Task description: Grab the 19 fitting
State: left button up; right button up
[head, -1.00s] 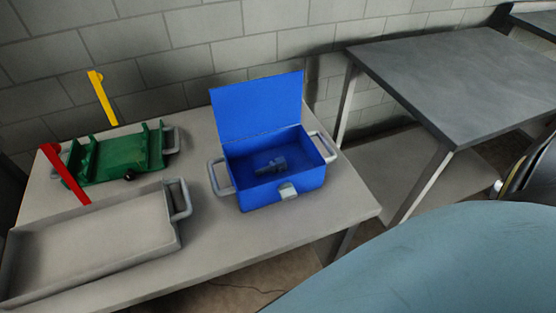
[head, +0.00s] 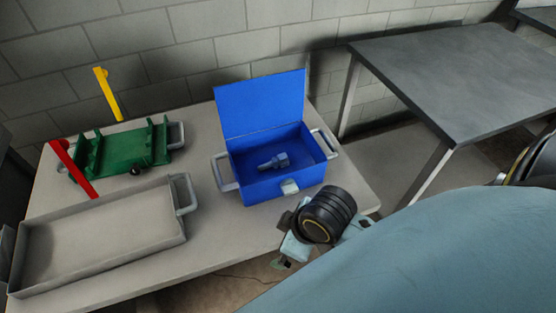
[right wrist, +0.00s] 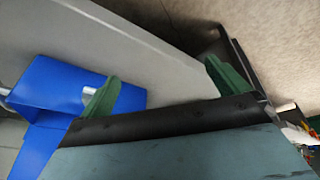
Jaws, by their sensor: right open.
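A small blue-grey fitting (head: 274,161) lies on the floor of the open blue box (head: 270,187); no number can be read on it. The box lid (head: 261,104) stands up at the back. My right gripper (head: 291,262) is in front of the box, near the table's front edge, apart from box and fitting. In the right wrist view its two green fingers (right wrist: 165,88) are spread with nothing held between them. The blue box (right wrist: 60,85) shows there too, but the fitting cannot be made out. My left gripper is not in view.
The table (head: 218,210) is clear between tray and box. A grey table (head: 450,80) stands right.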

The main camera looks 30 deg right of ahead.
jog(key=w+a+r+n+y, duration=0.1)
jog(key=w+a+r+n, duration=0.15)
jog(key=w+n, duration=0.55)
jog(key=n+g+h, duration=0.2)
jog(key=n, duration=1.9)
send_near(273, 159)
jog(key=f, duration=0.1)
jog(key=f+b, duration=0.1)
jog(key=a+f, duration=0.1)
jog(key=shift+w+f, duration=0.35)
jog(key=f, duration=0.3)
jog(key=f+b, duration=0.1)
jog(key=f, duration=0.1)
jog(key=shift+w+d, duration=0.2)
jog(key=shift+d, duration=0.1)
jog(key=c, duration=1)
